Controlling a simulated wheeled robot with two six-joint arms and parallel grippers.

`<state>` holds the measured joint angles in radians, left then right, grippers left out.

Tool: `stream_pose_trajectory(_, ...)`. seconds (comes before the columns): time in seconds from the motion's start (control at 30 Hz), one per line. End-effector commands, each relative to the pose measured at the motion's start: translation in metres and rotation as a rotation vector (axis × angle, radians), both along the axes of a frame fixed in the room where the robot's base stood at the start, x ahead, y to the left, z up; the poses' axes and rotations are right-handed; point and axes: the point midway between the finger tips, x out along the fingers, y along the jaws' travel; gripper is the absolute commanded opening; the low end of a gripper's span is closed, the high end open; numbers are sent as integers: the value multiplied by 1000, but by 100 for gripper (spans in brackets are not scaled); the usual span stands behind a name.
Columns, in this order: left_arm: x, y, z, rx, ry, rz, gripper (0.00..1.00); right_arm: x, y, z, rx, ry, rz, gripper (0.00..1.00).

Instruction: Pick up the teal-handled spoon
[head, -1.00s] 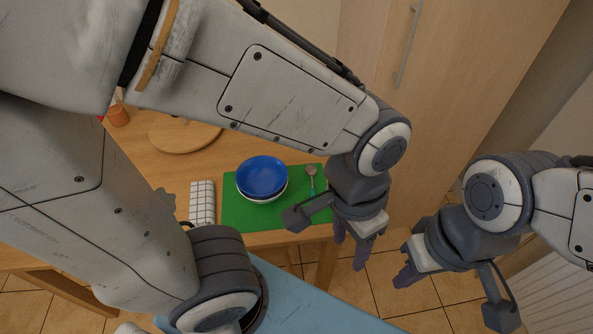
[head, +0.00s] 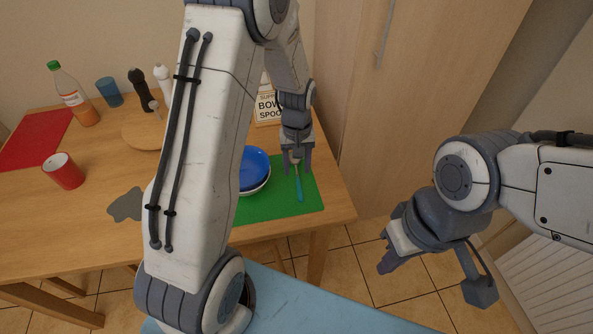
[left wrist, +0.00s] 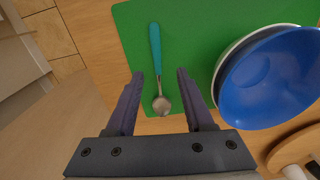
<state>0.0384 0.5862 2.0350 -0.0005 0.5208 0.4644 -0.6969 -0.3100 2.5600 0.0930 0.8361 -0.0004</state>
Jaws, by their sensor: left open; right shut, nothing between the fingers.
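The teal-handled spoon (head: 298,184) lies on the green mat (head: 272,212), right of the bowls. In the left wrist view the spoon (left wrist: 156,56) has its teal handle pointing away and its metal bowl end between my finger tips. My left gripper (head: 297,168) is open above the spoon's bowl end; its fingers (left wrist: 158,85) stand on either side of the spoon, apart from it. How far above the mat they are I cannot tell. My right gripper (head: 384,256) is shut and empty, off the table to the right.
A blue bowl (head: 254,168) sits in a white bowl (head: 256,188) beside the spoon. A sign (head: 267,108) stands behind the mat. A red cup (head: 64,171), a bottle (head: 75,95) and a blue cup (head: 109,92) are at the left. A tall cabinet (head: 420,90) stands right.

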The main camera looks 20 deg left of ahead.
Motion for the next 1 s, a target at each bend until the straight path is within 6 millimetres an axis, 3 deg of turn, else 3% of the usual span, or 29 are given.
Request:
stream_pose_trajectory(0.17, -1, -1, -13, 0, 2, -2, 53, 0, 0, 1, 0, 0, 0, 0)
stream_pose_trajectory(0.5, -1, -6, -58, 0, 1, -2, 53, 0, 0, 4, 0, 0, 0, 0)
stream_pose_trajectory(0.77, -1, -6, -61, 0, 0, -2, 53, 0, 0, 4, 0, 0, 0, 0)
stream_pose_trajectory(0.8, -1, -6, -61, 0, 0, -2, 45, 0, 0, 4, 0, 0, 0, 0)
stream_pose_trajectory(0.9, -1, -6, -61, 0, 0, -3, 7, 0, 0, 4, 0, 0, 0, 0)
stream_pose_trajectory(0.93, -1, -6, -61, 0, 0, -3, 0, 0, 0, 4, 0, 0, 0, 0)
stream_pose_trajectory(1.0, -1, -6, -60, 0, 0, -3, 0, 0, 0, 4, 0, 0, 0, 0)
